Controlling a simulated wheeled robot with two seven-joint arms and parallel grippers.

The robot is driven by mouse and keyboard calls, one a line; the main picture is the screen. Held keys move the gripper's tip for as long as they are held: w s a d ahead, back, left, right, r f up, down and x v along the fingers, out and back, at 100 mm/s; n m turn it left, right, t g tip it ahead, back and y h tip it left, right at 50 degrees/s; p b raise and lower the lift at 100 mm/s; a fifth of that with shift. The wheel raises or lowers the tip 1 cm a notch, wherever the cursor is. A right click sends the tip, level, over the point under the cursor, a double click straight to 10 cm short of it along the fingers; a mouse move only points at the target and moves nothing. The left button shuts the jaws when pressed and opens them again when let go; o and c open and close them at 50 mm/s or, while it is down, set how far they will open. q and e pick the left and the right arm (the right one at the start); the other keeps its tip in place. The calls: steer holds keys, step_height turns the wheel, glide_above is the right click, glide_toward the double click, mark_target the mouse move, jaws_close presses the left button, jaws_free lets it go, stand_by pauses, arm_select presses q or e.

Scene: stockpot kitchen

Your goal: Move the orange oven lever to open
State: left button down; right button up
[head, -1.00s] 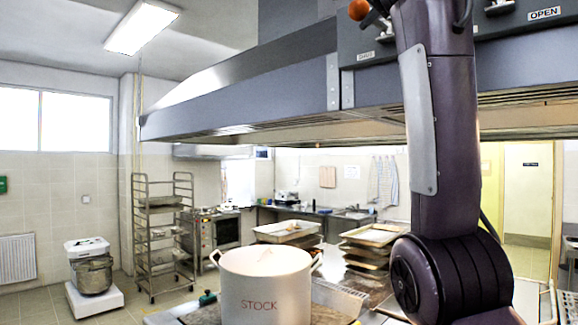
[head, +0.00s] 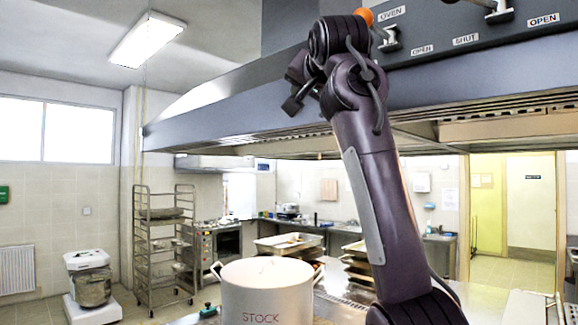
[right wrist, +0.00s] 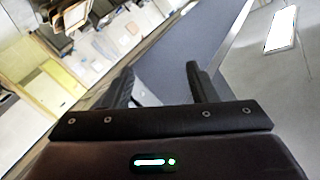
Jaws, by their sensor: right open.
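The orange lever knob (head: 364,16) shows at the top of the head view, on the dark panel of the hood. Its metal stem (head: 388,40) sits below an OVEN label, with OPEN and SHUT labels beneath. The knob leans to the left; my right arm is close beside it and hides part of that area. My right gripper (head: 292,100) is left of the knob, in front of the hood edge. In the right wrist view the gripper (right wrist: 158,82) is open with nothing between its fingers. The lever is not visible there. My left gripper is out of view.
The hood (head: 230,105) spans the upper middle, close to my right arm. Another metal lever (head: 498,12) is at the upper right near an OPEN label. A white stockpot (head: 265,292) stands below on the counter. A rack (head: 165,245) stands at left.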

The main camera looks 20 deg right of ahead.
steer(key=w+f+n+g, duration=0.1)
steer(key=w+f, duration=0.8)
steer(key=f, duration=0.3)
steer(key=shift+w+a+n+y+b, duration=0.15)
steer(key=shift+w+n+y+b, duration=0.15)
steer(key=shift+b, duration=0.1)
